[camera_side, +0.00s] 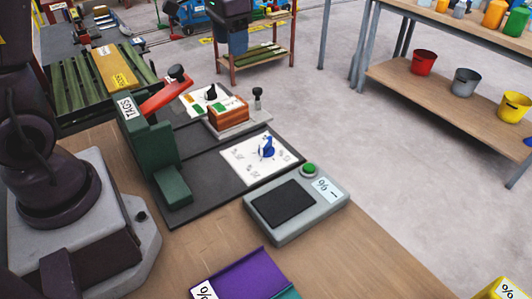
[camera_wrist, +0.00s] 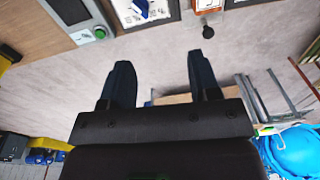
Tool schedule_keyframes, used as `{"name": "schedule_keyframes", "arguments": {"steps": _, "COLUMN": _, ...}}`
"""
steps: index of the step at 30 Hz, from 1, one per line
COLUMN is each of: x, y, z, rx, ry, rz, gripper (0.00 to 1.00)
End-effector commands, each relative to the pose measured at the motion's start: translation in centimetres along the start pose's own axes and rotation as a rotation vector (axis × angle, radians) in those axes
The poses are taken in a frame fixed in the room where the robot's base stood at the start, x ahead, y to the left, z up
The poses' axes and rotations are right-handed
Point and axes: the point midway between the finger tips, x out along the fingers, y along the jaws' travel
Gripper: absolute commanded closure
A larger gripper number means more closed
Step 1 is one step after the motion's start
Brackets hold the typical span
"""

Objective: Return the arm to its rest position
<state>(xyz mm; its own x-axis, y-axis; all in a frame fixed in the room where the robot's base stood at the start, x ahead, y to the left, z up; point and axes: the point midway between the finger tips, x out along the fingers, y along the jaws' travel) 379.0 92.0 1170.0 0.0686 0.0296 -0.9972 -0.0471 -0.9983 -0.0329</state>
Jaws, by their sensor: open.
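My gripper (camera_wrist: 160,62) shows in the wrist view with its two dark fingers spread apart and nothing between them. It hangs over the grey floor beyond the bench edge, apart from the things on the bench. In the side view the dark base of my arm stands on the bench at the left and its upper part runs out of the picture.
The wooden bench (camera_side: 375,262) holds a grey box with a dark pad (camera_side: 305,215), a white panel with a blue knob (camera_side: 240,165), a brick-red block (camera_side: 229,111), a green stand (camera_side: 150,150) and a purple tray (camera_side: 245,277). A shelf with buckets (camera_side: 466,82) stands right. Floor between is clear.

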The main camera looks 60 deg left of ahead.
Motion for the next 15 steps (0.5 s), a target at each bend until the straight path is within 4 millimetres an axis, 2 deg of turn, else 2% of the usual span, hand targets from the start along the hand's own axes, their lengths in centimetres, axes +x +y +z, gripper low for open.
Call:
{"name": "schedule_keyframes", "arguments": {"steps": 1, "x": -1.4, "y": 1.2, "z": 1.7, "rx": -0.026, "ry": 0.028, "rz": -0.008, "gripper": 0.44}}
{"name": "schedule_keyframes", "arguments": {"steps": 6, "x": -4.1, "y": 4.5, "z": 7.3, "rx": -0.111, "ry": 0.113, "rz": -0.015, "gripper": 0.44}}
{"name": "schedule_keyframes", "arguments": {"steps": 12, "x": -5.5, "y": 7.6, "z": 13.6, "rx": -0.139, "ry": 0.233, "rz": -0.001, "gripper": 0.44}}
{"name": "schedule_keyframes", "arguments": {"steps": 15, "x": -5.9, "y": 8.6, "z": 15.8, "rx": -0.116, "ry": 0.291, "rz": 0.007, "gripper": 0.44}}
